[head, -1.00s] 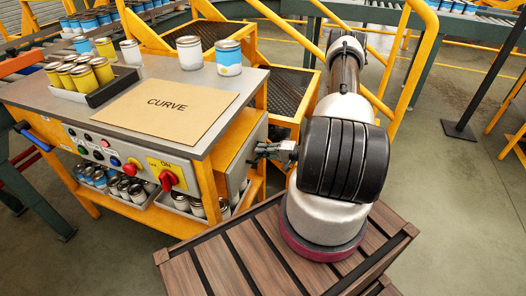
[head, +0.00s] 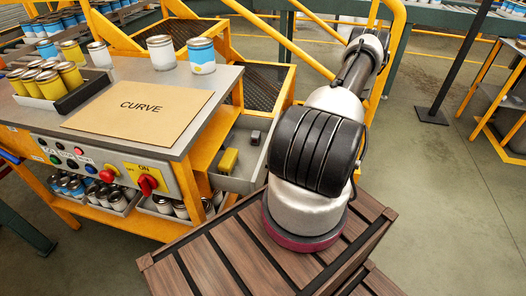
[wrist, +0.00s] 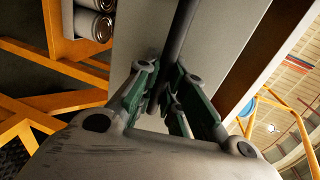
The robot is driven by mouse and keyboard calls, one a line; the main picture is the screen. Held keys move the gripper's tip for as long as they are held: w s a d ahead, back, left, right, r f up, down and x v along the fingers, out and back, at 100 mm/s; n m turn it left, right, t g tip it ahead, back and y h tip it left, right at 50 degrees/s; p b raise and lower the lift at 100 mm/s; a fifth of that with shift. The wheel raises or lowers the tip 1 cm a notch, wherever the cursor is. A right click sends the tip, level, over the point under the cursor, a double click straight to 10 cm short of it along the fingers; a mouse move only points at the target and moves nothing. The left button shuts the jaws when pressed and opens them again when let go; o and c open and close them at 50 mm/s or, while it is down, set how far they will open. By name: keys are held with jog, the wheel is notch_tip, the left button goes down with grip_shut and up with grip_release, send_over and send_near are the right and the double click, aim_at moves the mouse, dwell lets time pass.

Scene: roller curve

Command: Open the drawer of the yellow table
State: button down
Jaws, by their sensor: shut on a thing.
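The yellow table (head: 208,150) has a grey top and stands left of my arm. Its grey drawer (head: 236,184) is pulled out from the right side, and its inside shows. A yellow object (head: 228,160) and a small dark object (head: 255,137) lie in it. In the wrist view my gripper (wrist: 172,88) is shut around a dark bar handle (wrist: 184,30) in front of the drawer's grey front panel (wrist: 225,45). In the head view my arm hides the gripper and the handle.
The tabletop holds a CURVE board (head: 140,106), a tray of yellow cans (head: 70,76), a white can (head: 161,52) and a blue-white can (head: 201,55). A yellow railing (head: 398,50) stands behind my arm. Open floor (head: 440,190) lies to the right.

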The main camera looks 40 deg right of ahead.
jog(key=f+v, duration=0.1)
jog(key=v, duration=0.5)
jog(key=shift+s+d+f, duration=0.2)
jog(key=shift+s+d, duration=0.1)
jog(key=shift+s, duration=0.1)
jog(key=c, duration=1.5)
grip_release()
jog(key=v, duration=1.2)
